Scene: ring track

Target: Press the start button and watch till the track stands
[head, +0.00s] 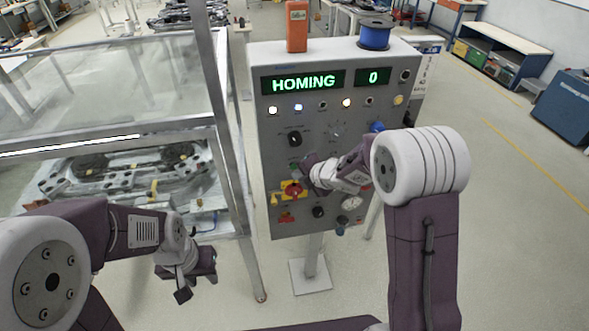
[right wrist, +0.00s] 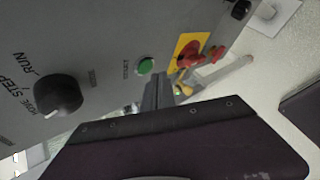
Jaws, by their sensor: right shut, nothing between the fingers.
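The grey control panel (head: 265,130) stands on a post in the head view, its display (head: 303,83) reading HOMING and the smaller one (head: 373,77) reading 0. The green start button (right wrist: 146,66) shows in the right wrist view, just beside my right gripper's fingers (right wrist: 157,92). My right gripper (head: 303,165) is shut and empty, close to the panel face; whether it touches the button cannot be told. The track (head: 130,175) with its metal fixtures lies inside the clear-walled enclosure at left. My left gripper (head: 197,281) hangs open and empty in front of the enclosure.
A red stop knob on a yellow plate (right wrist: 188,52) sits close to the green button. A black mode knob (right wrist: 58,95) is on its other side. An orange box (head: 296,27) and a blue spool (head: 375,33) stand on the panel top.

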